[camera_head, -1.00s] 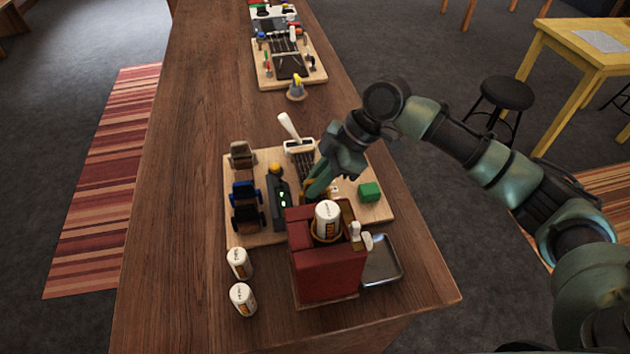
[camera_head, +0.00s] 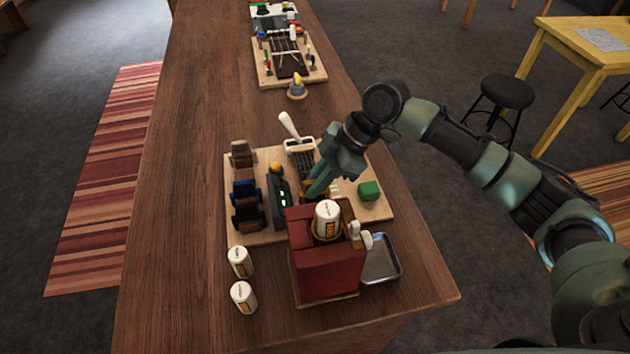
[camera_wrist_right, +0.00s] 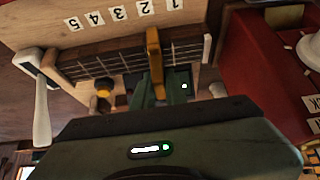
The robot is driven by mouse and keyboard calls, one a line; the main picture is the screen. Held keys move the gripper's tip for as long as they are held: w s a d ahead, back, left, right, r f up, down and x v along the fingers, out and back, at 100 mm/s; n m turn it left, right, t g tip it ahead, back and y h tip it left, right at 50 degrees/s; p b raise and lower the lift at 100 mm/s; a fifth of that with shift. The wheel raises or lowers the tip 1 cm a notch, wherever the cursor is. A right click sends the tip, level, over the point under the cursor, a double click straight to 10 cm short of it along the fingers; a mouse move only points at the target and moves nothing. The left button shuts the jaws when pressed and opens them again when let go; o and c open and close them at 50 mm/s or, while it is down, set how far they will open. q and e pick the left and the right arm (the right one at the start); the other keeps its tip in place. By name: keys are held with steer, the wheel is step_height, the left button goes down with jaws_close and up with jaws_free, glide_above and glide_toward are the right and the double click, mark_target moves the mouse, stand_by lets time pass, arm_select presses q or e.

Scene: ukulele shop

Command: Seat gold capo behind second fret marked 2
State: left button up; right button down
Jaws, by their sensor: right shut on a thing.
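The gold capo (camera_wrist_right: 153,48) stands across the small fretted neck (camera_wrist_right: 105,64) in the right wrist view. It lies near the label 2 (camera_wrist_right: 146,7), on the side toward label 1 (camera_wrist_right: 172,4). I cannot tell whether it presses on the strings. My right gripper (camera_wrist_right: 154,88) is shut on the capo's near end. In the head view my right gripper (camera_head: 318,187) is over the board behind the red box, and hides most of the capo. The neck (camera_head: 305,168) shows partly there. My left gripper is not in view.
A red box (camera_head: 330,268) holding a white canister (camera_head: 326,217) stands close in front of the gripper. The left side of the counter is mostly clear.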

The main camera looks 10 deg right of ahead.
steer(key=shift+f, duration=0.4)
steer(key=c, duration=1.7)
jaws_free()
steer(key=shift+r, duration=0.1)
steer(key=p+v, duration=0.4)
steer(key=v, duration=0.2)
steer(key=shift+p, duration=0.3)
steer(key=p+v, duration=0.3)
steer(key=v, duration=0.2)
